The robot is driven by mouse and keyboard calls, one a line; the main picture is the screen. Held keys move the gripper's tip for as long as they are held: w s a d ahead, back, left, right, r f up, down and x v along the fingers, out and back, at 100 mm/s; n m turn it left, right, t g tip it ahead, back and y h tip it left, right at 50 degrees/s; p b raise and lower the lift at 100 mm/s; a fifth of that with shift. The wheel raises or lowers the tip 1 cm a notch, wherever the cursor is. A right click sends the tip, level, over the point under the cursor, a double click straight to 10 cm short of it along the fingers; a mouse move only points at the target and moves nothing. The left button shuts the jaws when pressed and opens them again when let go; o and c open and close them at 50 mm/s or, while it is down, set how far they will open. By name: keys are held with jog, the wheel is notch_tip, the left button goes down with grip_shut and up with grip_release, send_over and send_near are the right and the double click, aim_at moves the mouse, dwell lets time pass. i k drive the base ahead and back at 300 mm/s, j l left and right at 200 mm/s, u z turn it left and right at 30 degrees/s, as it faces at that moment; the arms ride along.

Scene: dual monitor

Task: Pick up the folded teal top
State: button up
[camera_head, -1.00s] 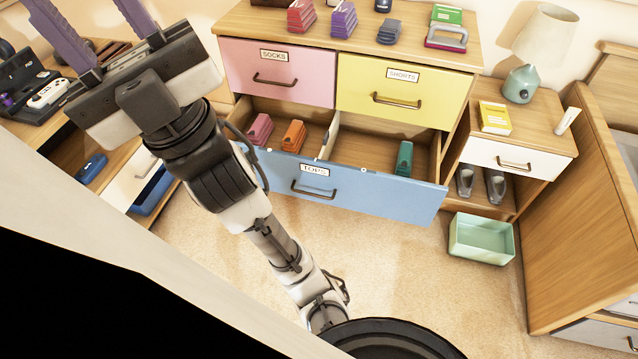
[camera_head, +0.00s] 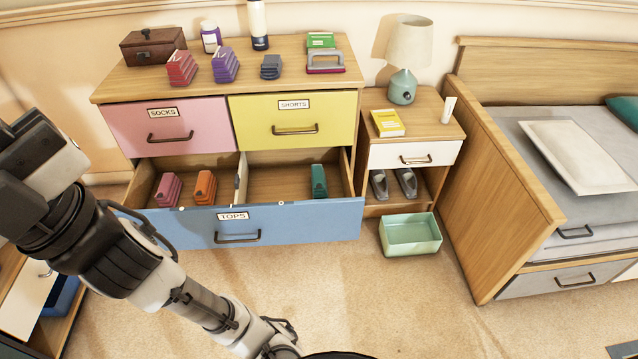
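The folded teal top (camera_head: 319,181) stands upright in the right compartment of the open blue drawer labelled TOPS (camera_head: 300,222). A divider (camera_head: 241,178) splits this drawer. A folded pink top (camera_head: 168,190) and a folded orange top (camera_head: 204,187) stand in its left compartment.
Folded red (camera_head: 182,68), purple (camera_head: 225,65) and dark (camera_head: 271,67) items stand on the dresser top. A nightstand (camera_head: 440,113) with a lamp (camera_head: 404,85) is at right. A mint bin (camera_head: 410,235) sits on the carpet. The floor before the drawer is clear.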

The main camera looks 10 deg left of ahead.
aim_at(318, 177)
jog(key=z, duration=0.4)
jog(key=i+j+z, duration=0.3)
jog(key=j+z, duration=0.15)
jog(key=i+j+z, duration=0.2)
jog(key=j, duration=0.2)
jog(key=i+j, duration=0.1)
jog(key=j, duration=0.3)
jog(key=i+j, duration=0.15)
jog(key=j, duration=0.3)
jog(key=i+j+z, duration=0.1)
jog(key=j, duration=0.3)
